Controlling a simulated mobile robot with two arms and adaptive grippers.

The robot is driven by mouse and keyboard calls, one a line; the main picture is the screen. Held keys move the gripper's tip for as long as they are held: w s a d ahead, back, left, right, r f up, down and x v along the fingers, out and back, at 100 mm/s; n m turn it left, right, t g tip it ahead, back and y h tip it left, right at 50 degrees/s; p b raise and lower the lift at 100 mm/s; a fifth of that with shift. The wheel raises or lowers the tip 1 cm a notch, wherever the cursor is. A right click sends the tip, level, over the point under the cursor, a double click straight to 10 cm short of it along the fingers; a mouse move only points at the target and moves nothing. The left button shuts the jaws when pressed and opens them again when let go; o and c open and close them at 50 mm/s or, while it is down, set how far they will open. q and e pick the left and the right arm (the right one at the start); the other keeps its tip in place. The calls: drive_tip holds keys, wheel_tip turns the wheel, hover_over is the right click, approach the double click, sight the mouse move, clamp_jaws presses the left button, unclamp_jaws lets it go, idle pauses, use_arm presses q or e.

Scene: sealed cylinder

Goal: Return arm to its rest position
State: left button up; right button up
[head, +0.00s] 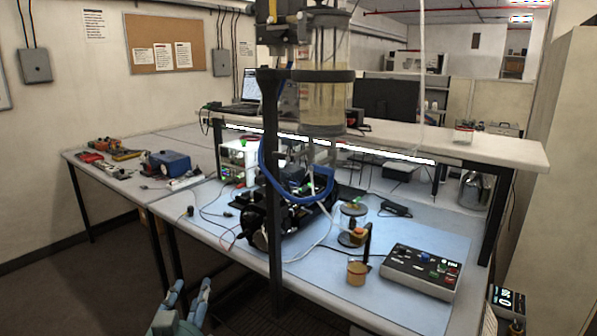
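My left gripper (191,284) shows at the bottom edge, left of the centre, with two pale blue fingers pointing up. The fingers are apart and nothing shows between them. It is over the dark floor in front of the workbench (420,308), clear of everything on it. The clear sealed cylinder (322,105) hangs upright in a dark clamp ring on a tall black post (274,210), well above the bench. My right gripper is not in view.
A grey control box (421,270) and a small amber cup (357,273) stand on the blue mat. Black machinery with a blue hose (290,195) sits behind the post. Tools and a blue box (170,163) lie on the left table. Open floor lies at lower left.

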use_arm(q)
drive_tip(key=s+a+f+n+g, duration=0.1)
drive_tip(key=s+f+g, duration=0.2)
drive_tip(key=s+f, duration=0.4)
drive_tip(key=s+f+n+g, duration=0.1)
drive_tip(key=s+f+g, duration=0.3)
drive_tip(key=f, duration=0.6)
drive_tip(key=s+d+f+g+h, duration=0.1)
drive_tip(key=s+f+g, duration=0.3)
drive_tip(key=s, duration=0.6)
drive_tip(key=s+d+f+g+h, duration=0.1)
drive_tip(key=s+f+g, duration=0.1)
drive_tip(key=s+f, duration=0.55)
drive_tip(key=s+f+g+b, duration=0.1)
drive_tip(key=s+f, duration=0.1)
drive_tip(key=f, duration=1.1)
drive_tip(key=s+f+b, duration=0.1)
drive_tip(key=s+f, duration=0.1)
drive_tip(key=f, duration=1.1)
drive_tip(key=s+a+f+g+b, duration=0.1)
drive_tip(key=s+a+f, duration=0.1)
drive_tip(key=s+f, duration=1.5)
drive_tip(key=shift+s+a+f, duration=0.25)
drive_tip(key=shift+a+f, duration=0.1)
drive_tip(key=shift+f, duration=0.3)
